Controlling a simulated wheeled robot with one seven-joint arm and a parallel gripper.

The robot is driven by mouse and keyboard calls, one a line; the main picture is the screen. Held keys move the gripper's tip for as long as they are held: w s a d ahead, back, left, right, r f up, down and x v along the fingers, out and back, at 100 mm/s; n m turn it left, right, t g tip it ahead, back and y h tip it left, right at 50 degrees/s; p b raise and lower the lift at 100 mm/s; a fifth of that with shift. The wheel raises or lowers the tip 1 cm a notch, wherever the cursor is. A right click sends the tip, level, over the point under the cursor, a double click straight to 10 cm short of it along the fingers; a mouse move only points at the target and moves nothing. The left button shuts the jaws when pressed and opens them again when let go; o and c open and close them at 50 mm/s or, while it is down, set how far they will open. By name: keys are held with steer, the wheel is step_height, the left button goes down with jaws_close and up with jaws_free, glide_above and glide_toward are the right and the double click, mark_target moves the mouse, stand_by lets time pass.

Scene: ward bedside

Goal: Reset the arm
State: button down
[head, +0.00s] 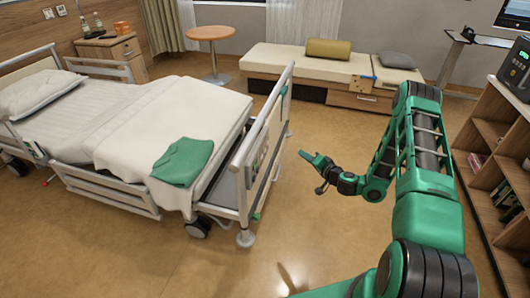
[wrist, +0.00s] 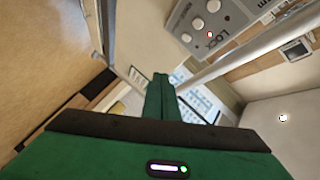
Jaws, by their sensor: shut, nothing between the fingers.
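My green arm reaches in from the right side of the head view, over open floor. My gripper (head: 304,156) points left toward the foot end of the hospital bed and stands apart from it. In the wrist view my gripper (wrist: 161,78) shows as two green fingers pressed together, with nothing between them. Beyond the fingers in that view is the bed's foot end, with a grey control panel (wrist: 208,22) and pale rails.
The bed (head: 125,105) stands at left with a folded green cloth (head: 182,162) on it. A bench (head: 300,62) with cushions and a round table (head: 209,34) are at the back. A shelf unit (head: 487,130) stands close at right. Floor between bed and arm is clear.

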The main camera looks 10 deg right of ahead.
steer(key=shift+r, duration=0.1)
steer(key=s+a+r+n+g+y, duration=0.1)
steer(key=s+a+r+n+g, duration=0.25)
steer(key=r, duration=0.25)
steer(key=s+a+r+n+g+y, duration=0.1)
steer(key=s+a+r+n+g, duration=0.1)
steer(key=s+r+n+g, duration=0.3)
steer(key=s+d+r+m+g+h, duration=0.2)
steer(key=s+r, duration=0.4)
steer(key=s, duration=0.7)
steer(key=s+d+r+m+g+h, duration=0.2)
steer(key=s+d+r, duration=0.2)
steer(key=s, duration=0.9)
steer(key=s+d+r+m+g+h, duration=0.2)
steer(key=s+r, duration=0.7)
steer(key=s, duration=0.5)
steer(key=shift+d+r, duration=0.4)
steer(key=shift+d, duration=0.2)
steer(key=shift+m, duration=0.25)
